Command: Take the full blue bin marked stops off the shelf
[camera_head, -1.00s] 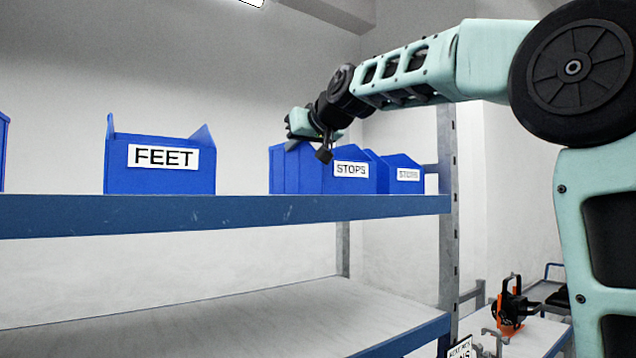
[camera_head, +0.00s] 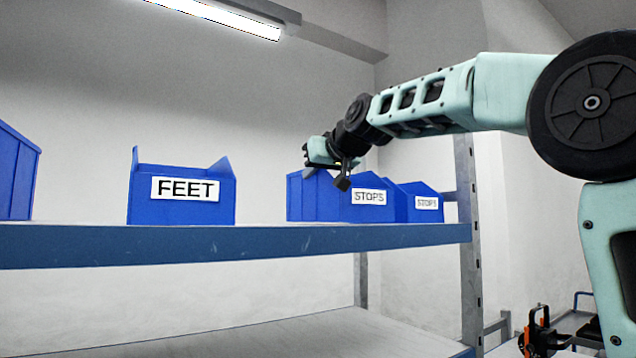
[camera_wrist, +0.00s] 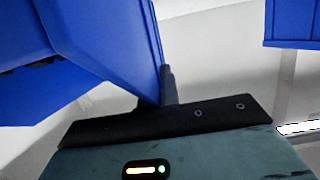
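Two blue bins with STOPS labels stand side by side on the shelf's upper deck. The left one (camera_head: 345,211) has my gripper (camera_head: 320,155) at its top left edge; the right one (camera_head: 418,214) is partly hidden behind it. In the wrist view a blue bin (camera_wrist: 105,35) fills the upper left. One dark finger shows mid-palm, close against its wall, and the other finger is hidden behind that wall. My gripper (camera_wrist: 168,85) appears shut on the wall. The contents of both bins are hidden, so I cannot tell which is full.
A blue FEET bin (camera_head: 182,208) stands left on the shelf (camera_head: 240,245), with free deck between it and the STOPS bins. Another blue bin (camera_head: 17,175) is at the far left. A grey upright (camera_head: 470,270) bounds the right. The lower deck (camera_head: 300,335) looks bare.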

